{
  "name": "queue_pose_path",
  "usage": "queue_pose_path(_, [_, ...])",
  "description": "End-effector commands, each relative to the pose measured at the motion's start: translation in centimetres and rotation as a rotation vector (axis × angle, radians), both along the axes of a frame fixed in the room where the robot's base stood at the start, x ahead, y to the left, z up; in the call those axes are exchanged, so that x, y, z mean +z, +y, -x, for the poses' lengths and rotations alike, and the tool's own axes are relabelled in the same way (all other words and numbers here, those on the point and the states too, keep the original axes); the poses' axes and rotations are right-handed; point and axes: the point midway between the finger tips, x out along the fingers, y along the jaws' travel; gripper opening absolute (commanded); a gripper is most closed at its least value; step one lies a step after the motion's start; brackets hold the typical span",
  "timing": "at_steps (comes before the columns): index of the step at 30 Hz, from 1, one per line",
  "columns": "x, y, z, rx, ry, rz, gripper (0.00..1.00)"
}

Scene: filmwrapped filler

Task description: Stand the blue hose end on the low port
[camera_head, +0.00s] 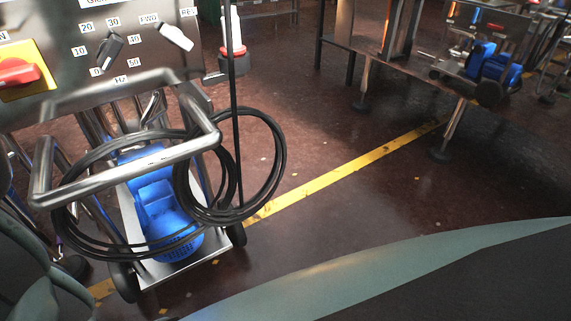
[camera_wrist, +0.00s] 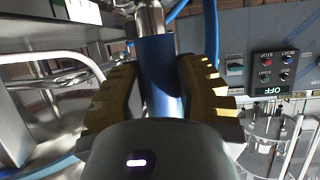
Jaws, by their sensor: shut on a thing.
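In the wrist view my gripper (camera_wrist: 158,68) has its yellow and dark ribbed fingers on both sides of a thick blue sleeve, the blue hose end (camera_wrist: 158,88). The fingers are shut on it. A shiny metal fitting (camera_wrist: 150,20) shows at the sleeve's far end, near the top of the picture. The lower part of the sleeve is hidden behind the gripper body. I cannot make out the low port in either view. The head view does not show my gripper or the hose end.
The wrist view shows blue hose (camera_wrist: 210,35) right of the fitting, a control panel (camera_wrist: 272,70) at right and a bent metal rail (camera_wrist: 60,57) at left. In the head view a wheeled cart (camera_head: 170,268) with coiled black cable (camera_head: 282,165) stands left; floor is open centrally.

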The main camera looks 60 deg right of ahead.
Motion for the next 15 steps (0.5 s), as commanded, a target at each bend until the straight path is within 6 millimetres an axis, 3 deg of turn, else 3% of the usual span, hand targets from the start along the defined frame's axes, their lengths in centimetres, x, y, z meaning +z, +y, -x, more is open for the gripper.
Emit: queue_pose_path(15, [-2.8, 0.0, -0.1, -0.003, -0.002, -0.003, 0.0])
